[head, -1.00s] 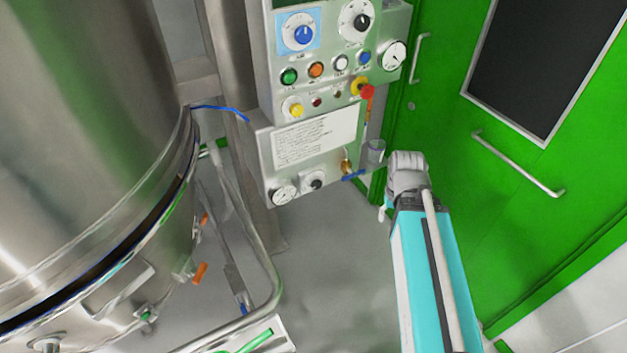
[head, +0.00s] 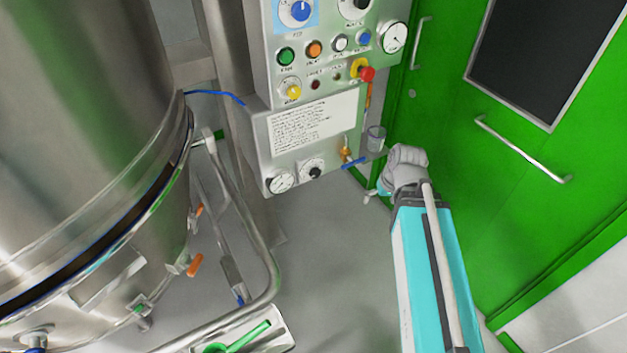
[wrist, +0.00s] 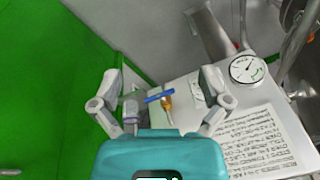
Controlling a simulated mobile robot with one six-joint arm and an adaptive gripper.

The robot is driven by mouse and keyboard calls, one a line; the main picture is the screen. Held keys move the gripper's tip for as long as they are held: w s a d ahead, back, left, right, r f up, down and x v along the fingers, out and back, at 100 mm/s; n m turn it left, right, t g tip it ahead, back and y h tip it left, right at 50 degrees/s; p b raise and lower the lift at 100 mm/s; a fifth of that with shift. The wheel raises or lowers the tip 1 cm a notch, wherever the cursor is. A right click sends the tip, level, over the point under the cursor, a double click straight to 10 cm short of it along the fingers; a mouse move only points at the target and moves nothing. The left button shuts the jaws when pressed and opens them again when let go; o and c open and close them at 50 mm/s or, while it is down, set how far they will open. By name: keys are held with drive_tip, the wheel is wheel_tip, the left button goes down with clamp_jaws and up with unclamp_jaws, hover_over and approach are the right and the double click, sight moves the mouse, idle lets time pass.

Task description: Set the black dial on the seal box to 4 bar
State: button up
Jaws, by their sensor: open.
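The seal box (head: 258,140) is the lower steel box on the column, with a printed plate (head: 312,124). Its black dial (head: 315,172) is low on its front, right of a round gauge (head: 280,183); its pointer setting is too small to read. In the wrist view the gauge (wrist: 247,68) and plate (wrist: 245,140) show, but the dial is mostly or wholly hidden behind the right finger. My gripper (wrist: 162,82) is open and empty, its fingers apart. In the head view it sits right of the box, largely hidden by my wrist, apart from the dial.
A blue-handled brass valve (head: 346,155) and a clear cup (head: 376,138) stick out at the box's right. The control panel (head: 262,60) with buttons and a red emergency stop (head: 367,74) is above. A steel vessel (head: 80,130) stands left, a green door (head: 450,120) right.

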drive_tip(key=w+a+f+n+t+y+b, duration=0.2)
drive_tip(key=w+a+f+t+y+b, duration=0.1)
drive_tip(key=w+a+f+b, duration=0.4)
drive_tip(key=n+t+y+b, duration=0.2)
drive_tip(key=t+y+b, duration=0.3)
drive_tip(key=b, duration=0.7)
approach(316, 174)
drive_tip(key=s, duration=0.1)
drive_tip(key=s+r+h, duration=0.1)
drive_tip(key=s+d+t, duration=0.1)
drive_tip(key=shift+s+r, duration=0.1)
drive_tip(key=shift+r, duration=0.1)
drive_tip(key=shift+d+f+b+x, duration=0.1)
drive_tip(key=shift+b+x, duration=1.25)
drive_tip(key=shift+x, duration=2.1)
drive_tip(key=shift+d+f+b+x, duration=0.1)
drive_tip(key=shift+b+x, duration=1.25)
drive_tip(key=shift+x, duration=2.15)
